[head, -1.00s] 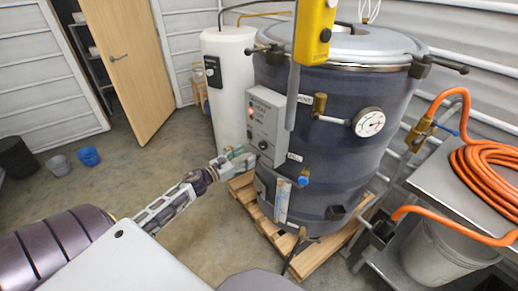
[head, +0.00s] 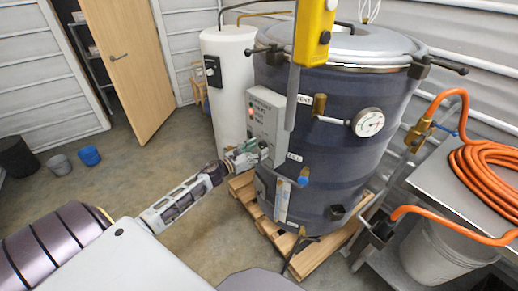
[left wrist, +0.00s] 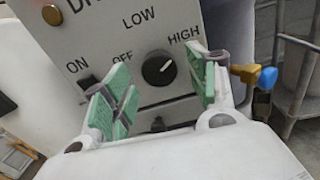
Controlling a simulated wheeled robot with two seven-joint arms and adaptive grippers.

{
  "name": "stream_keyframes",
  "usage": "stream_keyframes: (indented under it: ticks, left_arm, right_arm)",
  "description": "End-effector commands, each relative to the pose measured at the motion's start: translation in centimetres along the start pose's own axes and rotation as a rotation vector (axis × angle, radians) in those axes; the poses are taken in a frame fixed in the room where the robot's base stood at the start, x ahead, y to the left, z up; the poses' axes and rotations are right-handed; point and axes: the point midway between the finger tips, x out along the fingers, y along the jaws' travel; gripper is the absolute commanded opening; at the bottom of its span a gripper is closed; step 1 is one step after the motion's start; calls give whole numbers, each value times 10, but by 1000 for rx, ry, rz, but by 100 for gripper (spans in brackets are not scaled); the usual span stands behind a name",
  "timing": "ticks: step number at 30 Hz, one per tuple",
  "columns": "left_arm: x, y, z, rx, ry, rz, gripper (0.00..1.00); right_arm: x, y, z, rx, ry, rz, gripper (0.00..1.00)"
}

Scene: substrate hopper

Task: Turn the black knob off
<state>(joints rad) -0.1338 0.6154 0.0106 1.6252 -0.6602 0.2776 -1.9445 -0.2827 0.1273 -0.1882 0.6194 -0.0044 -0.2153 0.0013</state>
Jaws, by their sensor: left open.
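The black knob (left wrist: 159,70) is on a grey control box (head: 265,120) on the side of a large dark drum (head: 340,110). In the left wrist view its white mark points up and right, toward the word HIGH. OFF is printed left of the knob, and LOW above it. My left gripper (head: 247,154) is in front of the box in the head view. In the left wrist view my left gripper (left wrist: 160,88) is open, with green finger pads to the left and right of the knob and a gap on each side. My right gripper is not in view.
A blue-handled valve (head: 303,180) sticks out from the drum to the right of the box. A yellow device (head: 315,30) stands in front of the drum. The drum rests on a wooden pallet (head: 310,262). Orange hose (head: 490,175) lies coiled on the right.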

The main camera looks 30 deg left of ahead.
Motion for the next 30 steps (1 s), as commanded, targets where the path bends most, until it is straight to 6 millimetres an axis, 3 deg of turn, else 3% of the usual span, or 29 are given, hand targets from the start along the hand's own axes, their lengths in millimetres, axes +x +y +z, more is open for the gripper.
stream_keyframes:
  ticks: [19,30]
  left_arm:
    - [12,0,0,0,0,0,57]
    - [12,0,0,0,0,0,13]
  right_arm:
    - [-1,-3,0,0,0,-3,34]
    - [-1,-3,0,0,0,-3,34]
